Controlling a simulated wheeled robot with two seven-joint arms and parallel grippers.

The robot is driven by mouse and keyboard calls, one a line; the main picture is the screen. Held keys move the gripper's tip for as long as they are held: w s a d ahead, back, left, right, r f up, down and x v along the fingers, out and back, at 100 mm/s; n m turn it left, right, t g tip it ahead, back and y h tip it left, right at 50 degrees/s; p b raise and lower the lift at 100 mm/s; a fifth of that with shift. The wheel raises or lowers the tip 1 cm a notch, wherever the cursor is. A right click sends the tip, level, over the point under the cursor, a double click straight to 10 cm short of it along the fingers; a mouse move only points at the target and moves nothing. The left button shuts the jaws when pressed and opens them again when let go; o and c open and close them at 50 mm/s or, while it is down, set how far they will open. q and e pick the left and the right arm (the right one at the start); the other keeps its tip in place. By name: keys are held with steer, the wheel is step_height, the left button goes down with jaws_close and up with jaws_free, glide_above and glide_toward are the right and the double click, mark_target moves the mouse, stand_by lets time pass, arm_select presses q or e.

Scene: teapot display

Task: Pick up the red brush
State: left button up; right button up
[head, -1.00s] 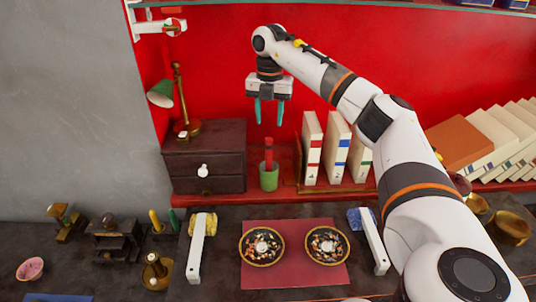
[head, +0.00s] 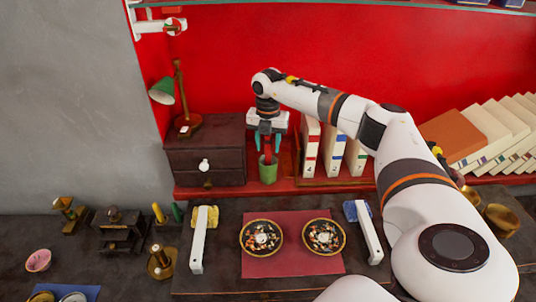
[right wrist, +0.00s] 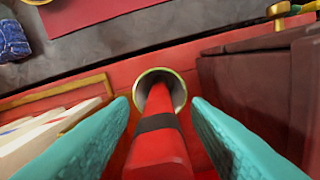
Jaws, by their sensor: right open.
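The red brush (head: 267,148) stands upright in a small green cup (head: 268,174) on the red shelf, beside the dark drawer box. My right gripper (head: 268,146) is above the cup, pointing down, with its teal fingers on either side of the brush. In the right wrist view, the red brush (right wrist: 160,145) with its dark band runs between the two open fingers, and its lower end goes into the cup (right wrist: 176,84). A gap shows between the fingers and the brush. My left gripper is not in view.
White binders (head: 311,148) stand close on the right. Two patterned dishes (head: 261,238) lie on a red mat (head: 292,264) in front.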

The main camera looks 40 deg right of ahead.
steer(key=shift+f, duration=0.2)
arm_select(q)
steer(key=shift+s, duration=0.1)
arm_select(e)
jaws_close()
steer(key=shift+r, duration=0.15)
